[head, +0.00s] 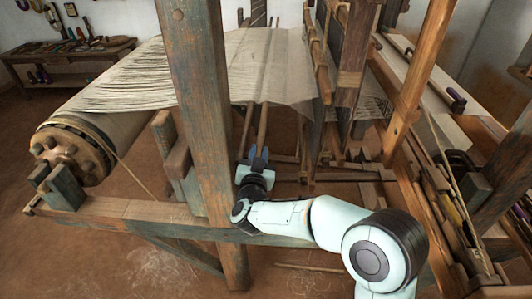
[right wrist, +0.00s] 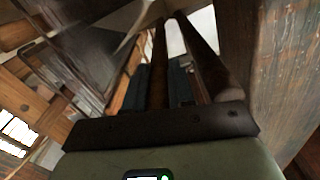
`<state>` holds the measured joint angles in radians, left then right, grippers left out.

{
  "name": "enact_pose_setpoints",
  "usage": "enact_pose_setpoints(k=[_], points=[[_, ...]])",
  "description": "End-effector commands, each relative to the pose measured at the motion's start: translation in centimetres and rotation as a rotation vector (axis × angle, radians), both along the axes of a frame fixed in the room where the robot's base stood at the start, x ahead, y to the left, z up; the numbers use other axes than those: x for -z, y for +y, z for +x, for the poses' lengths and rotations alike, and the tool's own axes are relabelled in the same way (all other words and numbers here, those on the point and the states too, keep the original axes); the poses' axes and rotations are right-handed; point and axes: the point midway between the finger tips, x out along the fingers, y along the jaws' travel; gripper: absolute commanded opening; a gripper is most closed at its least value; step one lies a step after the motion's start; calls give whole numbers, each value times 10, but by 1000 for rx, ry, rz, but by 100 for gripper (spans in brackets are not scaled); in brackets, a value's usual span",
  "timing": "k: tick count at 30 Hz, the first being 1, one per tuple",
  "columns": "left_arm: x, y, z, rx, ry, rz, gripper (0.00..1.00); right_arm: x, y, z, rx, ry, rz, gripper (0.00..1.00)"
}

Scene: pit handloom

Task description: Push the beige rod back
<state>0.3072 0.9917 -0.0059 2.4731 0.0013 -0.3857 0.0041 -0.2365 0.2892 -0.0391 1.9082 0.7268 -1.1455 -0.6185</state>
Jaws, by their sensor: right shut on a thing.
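Two long thin rods run under the cream warp sheet in the head view, towards the back of the loom. The right one, which I take for the beige rod (head: 263,126), ends at my right gripper (head: 258,154). The gripper is shut on it near its near end. In the right wrist view the rod (right wrist: 158,68) stands between the dark fingers (right wrist: 160,90) and looks brown in shade. The second rod (head: 246,131) lies close beside it and also shows in the right wrist view (right wrist: 203,60). My left gripper is not in view.
A thick wooden post (head: 200,110) stands just left of my right gripper, with a low beam (head: 130,212) in front. The warp roller (head: 80,145) is at the left. Loom frames (head: 350,70) rise at the right. A tool table (head: 70,52) is far left.

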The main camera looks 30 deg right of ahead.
Motion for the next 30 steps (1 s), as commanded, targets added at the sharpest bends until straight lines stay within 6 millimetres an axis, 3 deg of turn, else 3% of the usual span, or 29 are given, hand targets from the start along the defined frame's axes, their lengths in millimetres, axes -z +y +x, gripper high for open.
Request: enact_pose_setpoints(k=[5, 6, 7, 8, 22, 30], points=[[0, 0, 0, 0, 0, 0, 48, -1, 4, 1, -10, -3, 3, 0], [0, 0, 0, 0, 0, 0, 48, -1, 4, 1, -10, -3, 3, 36], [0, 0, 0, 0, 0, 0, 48, -1, 4, 1, -10, -3, 3, 46], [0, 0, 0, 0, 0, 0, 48, -1, 4, 1, -10, -2, 2, 48], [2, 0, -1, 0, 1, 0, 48, -1, 0, -2, -9, -3, 2, 48], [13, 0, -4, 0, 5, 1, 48, 1, -37, -24, -2, -3, 2, 48]])
